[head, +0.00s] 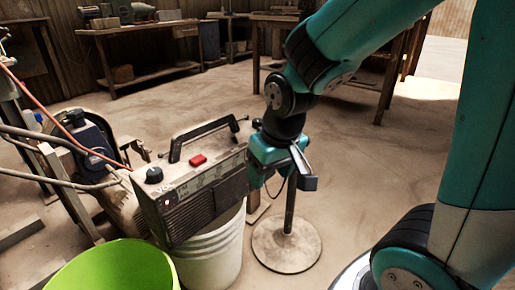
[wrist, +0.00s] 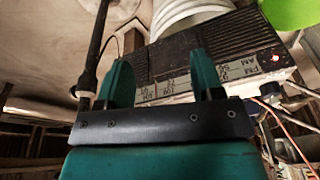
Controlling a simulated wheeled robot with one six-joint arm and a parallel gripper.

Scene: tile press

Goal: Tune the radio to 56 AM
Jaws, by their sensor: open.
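The radio (head: 205,205) is a dusty dark box with a black carrying handle, standing on a white bucket in the head view. A black knob (head: 153,174) and a red button (head: 198,160) are on its top. A small red light glows near the FM/AM lettering on the dial strip (head: 215,176). The exact tuning cannot be read. My gripper (head: 284,174) is at the radio's right end, open and apart from the knob. In the wrist view, the radio (wrist: 215,45) appears upside down beyond my open, empty gripper (wrist: 163,78).
A bright green bucket (head: 115,268) stands in front at left. The white bucket (head: 215,252) supports the radio. A stand with a round base (head: 286,246) is just below my gripper. Machinery with hoses (head: 95,150) is at left. Open floor lies behind and right.

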